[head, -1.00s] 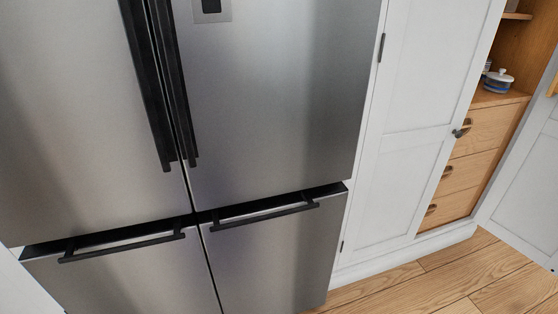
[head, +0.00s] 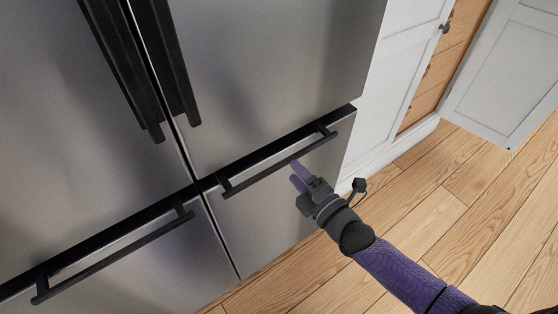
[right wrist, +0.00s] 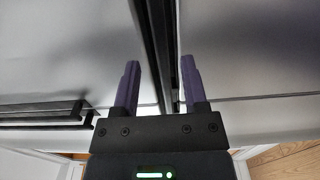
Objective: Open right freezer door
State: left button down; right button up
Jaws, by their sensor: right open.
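The right freezer door (head: 262,217) is the lower right steel panel, shut, with a black horizontal bar handle (head: 276,166) along its top. My right gripper (head: 298,174) is open at the right half of this handle, its purple fingers pointing at the door. In the right wrist view the two fingers (right wrist: 160,82) are spread, with dark bars running up the picture between them. I cannot tell whether the handle lies between the fingertips or whether they touch it. My left gripper is not in view.
The left freezer door's handle (head: 115,252) is at lower left. Two long vertical fridge handles (head: 172,65) hang above. White cabinet doors (head: 395,75) stand at the right, one open (head: 512,75). The wooden floor (head: 440,215) at the right is clear apart from my arm above it.

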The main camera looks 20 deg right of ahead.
aim_at(287, 164)
jog(key=b+x, duration=0.1)
jog(key=x, duration=0.3)
jog(key=shift+w+a+f, duration=0.1)
jog(key=shift+w, duration=0.25)
grip_shut()
dwell(0.6)
dwell(0.3)
